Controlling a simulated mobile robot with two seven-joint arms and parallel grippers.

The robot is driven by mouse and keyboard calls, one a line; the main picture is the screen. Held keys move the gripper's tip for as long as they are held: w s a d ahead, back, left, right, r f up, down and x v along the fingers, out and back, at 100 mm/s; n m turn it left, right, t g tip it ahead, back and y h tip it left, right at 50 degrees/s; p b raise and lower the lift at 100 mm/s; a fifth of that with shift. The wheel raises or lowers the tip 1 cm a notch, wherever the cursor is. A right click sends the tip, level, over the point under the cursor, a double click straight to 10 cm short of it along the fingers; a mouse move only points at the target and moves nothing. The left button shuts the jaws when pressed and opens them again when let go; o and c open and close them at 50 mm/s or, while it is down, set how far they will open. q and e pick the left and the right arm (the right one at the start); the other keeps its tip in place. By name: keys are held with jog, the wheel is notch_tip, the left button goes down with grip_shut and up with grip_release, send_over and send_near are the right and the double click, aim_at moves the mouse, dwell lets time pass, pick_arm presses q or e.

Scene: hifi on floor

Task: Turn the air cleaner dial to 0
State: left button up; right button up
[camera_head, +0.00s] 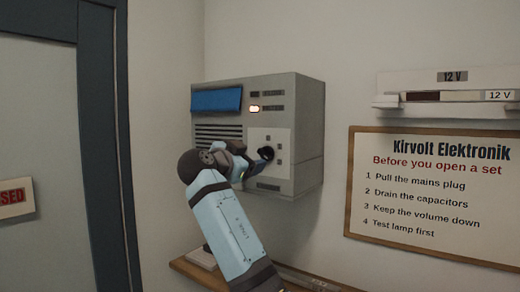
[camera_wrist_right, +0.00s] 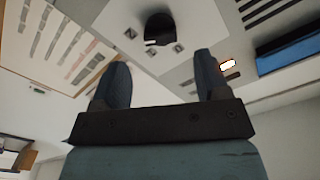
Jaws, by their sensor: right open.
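The air cleaner (camera_head: 310,120) is a grey box on the wall with a blue panel, vent slots and a lit orange lamp. Its black dial (camera_head: 266,153) sits on a pale plate at the lower right of its front. The dial (camera_wrist_right: 159,27) also shows in the right wrist view, with small marks around it that are too small to read. My right gripper (camera_head: 252,158) is in front of the plate, close to the dial. In the wrist view the right gripper (camera_wrist_right: 158,75) is open, its fingers apart and short of the dial. My left gripper is not in view.
A wooden shelf (camera_head: 200,272) runs below the air cleaner, under my right arm. A framed sign (camera_head: 430,195) and a 12 V wall fixture (camera_head: 450,90) are at the right. A door with a dark frame (camera_head: 100,120) is at the left.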

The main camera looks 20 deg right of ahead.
aim_at(262, 155)
jog(key=p+x, duration=0.1)
jog(key=x, duration=0.3)
jog(key=shift+w+d+r, duration=0.1)
jog(key=shift+d+r, duration=0.05)
jog(key=shift+r, duration=0.05)
jog(key=shift+w+d+f+p, duration=0.1)
jog(key=shift+w+d+p, duration=0.25)
jog(key=shift+w+d+f, duration=0.1)
jog(key=shift+d, duration=0.05)
jog(key=c, duration=0.9)
jog(key=shift+c, duration=0.2)
